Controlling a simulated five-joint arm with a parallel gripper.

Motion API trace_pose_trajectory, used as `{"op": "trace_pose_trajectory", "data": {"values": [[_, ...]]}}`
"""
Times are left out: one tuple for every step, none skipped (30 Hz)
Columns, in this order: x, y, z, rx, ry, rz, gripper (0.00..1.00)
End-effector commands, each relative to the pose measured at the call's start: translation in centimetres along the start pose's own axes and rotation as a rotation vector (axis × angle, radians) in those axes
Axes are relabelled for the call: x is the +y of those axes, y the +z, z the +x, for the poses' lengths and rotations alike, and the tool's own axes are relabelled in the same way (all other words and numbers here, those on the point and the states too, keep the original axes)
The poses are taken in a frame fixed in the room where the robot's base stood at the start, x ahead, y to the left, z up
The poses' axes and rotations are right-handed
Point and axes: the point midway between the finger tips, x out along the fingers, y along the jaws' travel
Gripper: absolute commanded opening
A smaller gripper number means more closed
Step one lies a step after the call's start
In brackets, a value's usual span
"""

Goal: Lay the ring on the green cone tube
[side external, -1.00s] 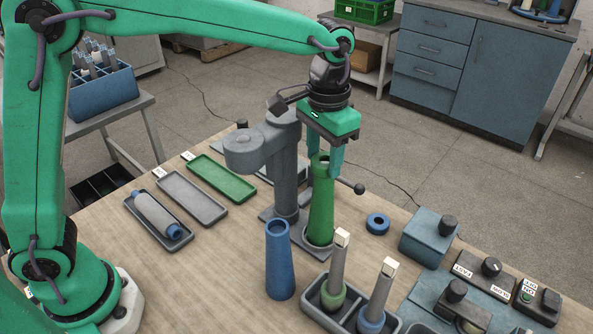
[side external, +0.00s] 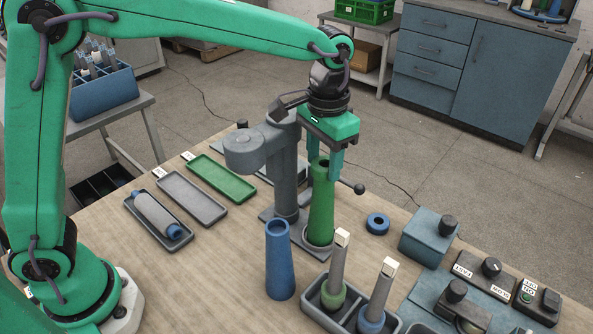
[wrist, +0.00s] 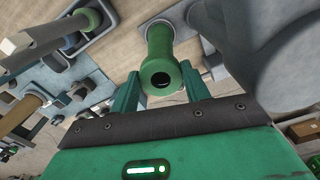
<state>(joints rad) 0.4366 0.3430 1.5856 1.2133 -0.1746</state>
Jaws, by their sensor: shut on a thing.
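The green cone tube (side external: 320,215) stands upright on a grey stand base near the middle of the table.
A grey column (side external: 285,165) stands close left of the tube. A blue cone tube (side external: 279,265) stands in front. A blue ring (side external: 371,229) lies on the table to the right. A dark tray (side external: 318,314) holds upright posts. A blue box (side external: 424,240) stands farther right.

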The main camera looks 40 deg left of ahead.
Motion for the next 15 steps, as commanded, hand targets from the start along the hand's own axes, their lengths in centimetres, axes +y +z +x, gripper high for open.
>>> {"op": "trace_pose_trajectory", "data": {"values": [[0.0, 0.01, 0.08, -0.001, 0.0, 0.0, 0.25], [0.0, 0.01, 0.13, -0.001, 0.0, 0.0, 0.25], [0.0, 0.02, 0.19, -0.001, 0.0, 0.0, 0.25], [0.0, 0.02, 0.25, -0.001, 0.0, 0.0, 0.25], [0.0, 0.02, 0.31, -0.001, 0.0, 0.0, 0.25], [0.0, 0.02, 0.39, -0.001, 0.0, 0.0, 0.25], [0.0, 0.02, 0.44, -0.001, 0.0, 0.0, 0.25], [0.0, 0.02, 0.49, -0.001, 0.0, 0.0, 0.25], [0.0, 0.01, 0.55, -0.001, 0.0, 0.0, 0.25], [0.0, 0.01, 0.59, -0.001, 0.0, 0.0, 0.25], [0.0, 0.0, 0.62, -0.001, 0.0, 0.0, 0.25], [0.0, 0.0, 0.65, 0.0, 0.0, 0.0, 0.25], [0.0, 0.0, 0.67, 0.0, 0.0, 0.0, 0.25], [0.0, 0.0, 0.68, 0.0, 0.0, 0.0, 0.25], [0.0, 0.0, 0.68, 0.0, 0.0, 0.0, 0.25]]}}
